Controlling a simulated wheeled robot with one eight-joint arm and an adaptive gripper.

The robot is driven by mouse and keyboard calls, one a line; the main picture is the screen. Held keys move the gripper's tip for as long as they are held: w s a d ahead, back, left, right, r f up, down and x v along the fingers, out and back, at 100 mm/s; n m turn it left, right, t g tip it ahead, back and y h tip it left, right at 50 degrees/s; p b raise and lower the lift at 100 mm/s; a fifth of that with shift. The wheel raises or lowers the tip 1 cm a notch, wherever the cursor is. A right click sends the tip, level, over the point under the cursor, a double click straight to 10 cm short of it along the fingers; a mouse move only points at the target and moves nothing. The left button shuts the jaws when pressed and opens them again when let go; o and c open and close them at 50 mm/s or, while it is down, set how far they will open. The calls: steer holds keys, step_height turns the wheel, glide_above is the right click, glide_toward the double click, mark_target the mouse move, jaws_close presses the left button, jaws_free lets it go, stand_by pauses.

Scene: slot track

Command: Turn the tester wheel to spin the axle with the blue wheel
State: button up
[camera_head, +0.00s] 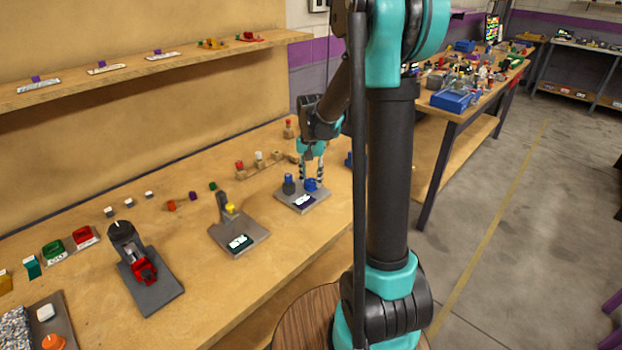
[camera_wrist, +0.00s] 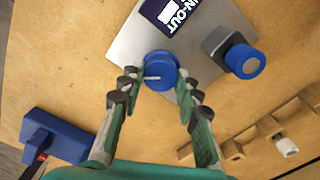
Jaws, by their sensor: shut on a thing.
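A grey metal plate (camera_head: 318,203) lies on the bench with a dark label that partly reads "N-OUT" in the wrist view; the plate also shows there (camera_wrist: 128,48). On it sits a round blue wheel (camera_wrist: 160,70) with a white line on top; it shows in the head view (camera_head: 311,186). Beside it stands a dark grey block with a blue cap (camera_wrist: 245,61), also in the head view (camera_head: 289,180). My gripper (camera_head: 312,177) points down over the plate. Its fingers (camera_wrist: 157,92) are on either side of the white-lined blue wheel and shut on it.
A blue block (camera_wrist: 58,138) lies near the plate. A wooden rack with pegs (camera_head: 259,162) stands behind it. Another plate with a yellow part (camera_head: 245,230) and a dark stand with a red part (camera_head: 150,285) are to the left. Bare bench lies between the plates.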

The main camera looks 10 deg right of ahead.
mark_target(311, 181)
steer(key=m, duration=0.5)
steer(key=shift+m, duration=0.3)
stand_by(0.5)
steer(key=o, duration=1.2)
steer(key=shift+c, duration=0.2)
step_height(311, 181, up, 12)
